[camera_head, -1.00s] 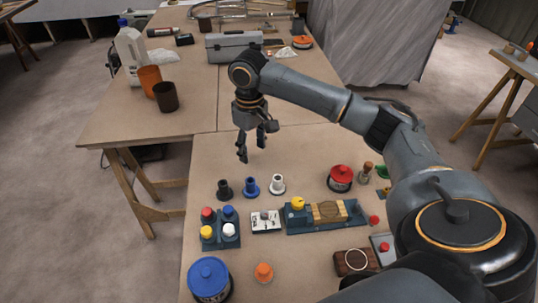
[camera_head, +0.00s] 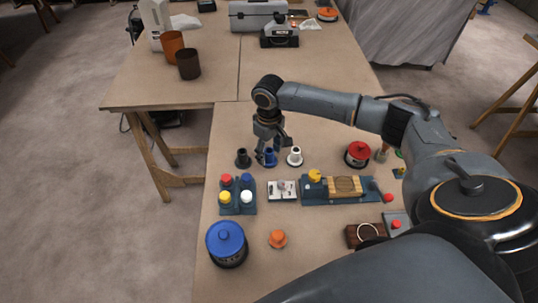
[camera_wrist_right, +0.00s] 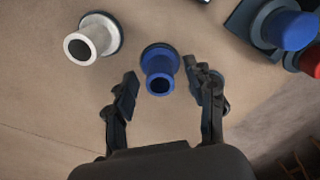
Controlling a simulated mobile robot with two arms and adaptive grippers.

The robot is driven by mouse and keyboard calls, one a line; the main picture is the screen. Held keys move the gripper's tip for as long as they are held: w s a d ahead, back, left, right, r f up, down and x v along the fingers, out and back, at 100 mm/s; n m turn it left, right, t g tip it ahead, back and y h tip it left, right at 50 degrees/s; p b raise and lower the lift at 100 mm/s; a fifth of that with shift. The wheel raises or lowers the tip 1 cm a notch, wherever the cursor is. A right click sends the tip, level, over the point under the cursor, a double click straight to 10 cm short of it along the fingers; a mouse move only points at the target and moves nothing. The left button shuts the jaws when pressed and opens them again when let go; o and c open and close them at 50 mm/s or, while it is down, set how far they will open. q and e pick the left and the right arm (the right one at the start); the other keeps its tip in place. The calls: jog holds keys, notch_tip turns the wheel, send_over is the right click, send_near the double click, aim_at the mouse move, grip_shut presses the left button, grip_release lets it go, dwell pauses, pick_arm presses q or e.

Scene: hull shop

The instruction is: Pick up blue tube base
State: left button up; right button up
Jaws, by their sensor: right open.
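The blue tube base (camera_head: 270,157) stands on the table between a black tube base (camera_head: 243,158) and a white tube base (camera_head: 294,156). In the right wrist view the blue tube base (camera_wrist_right: 160,72) is upright on its round flange, with the white one (camera_wrist_right: 93,40) to its left. My right gripper (camera_head: 267,155) is open, with its fingers at the blue base. In the right wrist view its fingertips (camera_wrist_right: 162,85) are on either side of the blue tube, with gaps visible. My left gripper is not in view.
A rack with coloured caps (camera_head: 238,208) and a small white block (camera_head: 282,190) stand nearer on the table. A blue-lidded jar (camera_head: 227,243), an orange knob (camera_head: 278,239) and a red-lidded jar (camera_head: 357,154) stand around them.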

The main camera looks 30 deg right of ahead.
jog(key=shift+f, duration=0.2)
grip_shut()
jog(key=shift+r, duration=0.1)
